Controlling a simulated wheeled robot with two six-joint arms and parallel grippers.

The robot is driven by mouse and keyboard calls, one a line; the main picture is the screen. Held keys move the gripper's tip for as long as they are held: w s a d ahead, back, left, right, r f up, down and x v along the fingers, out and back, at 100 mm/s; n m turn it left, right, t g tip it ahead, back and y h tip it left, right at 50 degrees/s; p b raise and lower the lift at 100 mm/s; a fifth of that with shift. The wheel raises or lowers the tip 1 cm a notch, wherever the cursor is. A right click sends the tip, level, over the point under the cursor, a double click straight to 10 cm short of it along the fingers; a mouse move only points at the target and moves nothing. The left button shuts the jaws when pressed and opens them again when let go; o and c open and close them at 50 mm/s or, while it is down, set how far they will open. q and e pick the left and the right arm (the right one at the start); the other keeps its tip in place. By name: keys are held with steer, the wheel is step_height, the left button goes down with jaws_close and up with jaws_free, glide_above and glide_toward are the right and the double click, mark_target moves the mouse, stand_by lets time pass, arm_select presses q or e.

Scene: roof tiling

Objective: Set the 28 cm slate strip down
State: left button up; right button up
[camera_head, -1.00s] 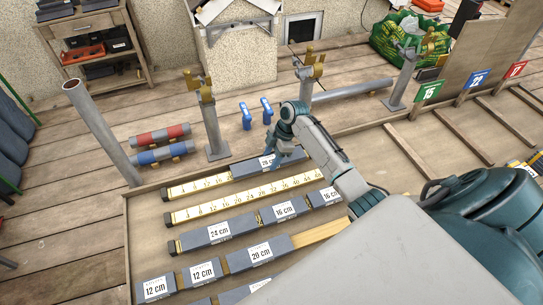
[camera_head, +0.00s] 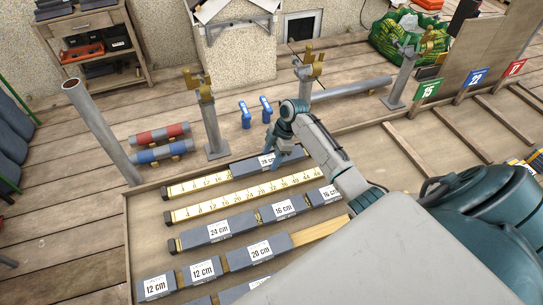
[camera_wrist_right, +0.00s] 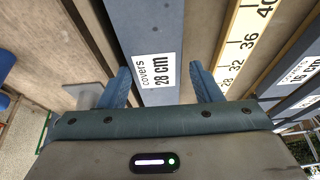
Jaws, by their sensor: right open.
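The dark grey 28 cm slate strip (camera_head: 241,168) lies in the back row on the board, behind the upper yellow ruler. Its white label, reading "covers 28 cm", shows in the right wrist view, where the strip (camera_wrist_right: 145,22) runs away from the gripper. My left gripper is not in view.
Yellow rulers (camera_head: 240,200) and rows of shorter strips, such as the 24 cm strip (camera_head: 205,238), lie in front. Posts with brass tops (camera_head: 213,125) and blue clamps (camera_head: 246,115) stand behind. Red and blue rollers (camera_head: 160,144) lie at the left.

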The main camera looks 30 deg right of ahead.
steer(key=w+b+v, duration=0.1)
steer(key=b+v, duration=0.3)
steer(key=v, duration=0.8)
steer(key=shift+s+r, duration=0.35)
steer(key=shift+r, duration=0.1)
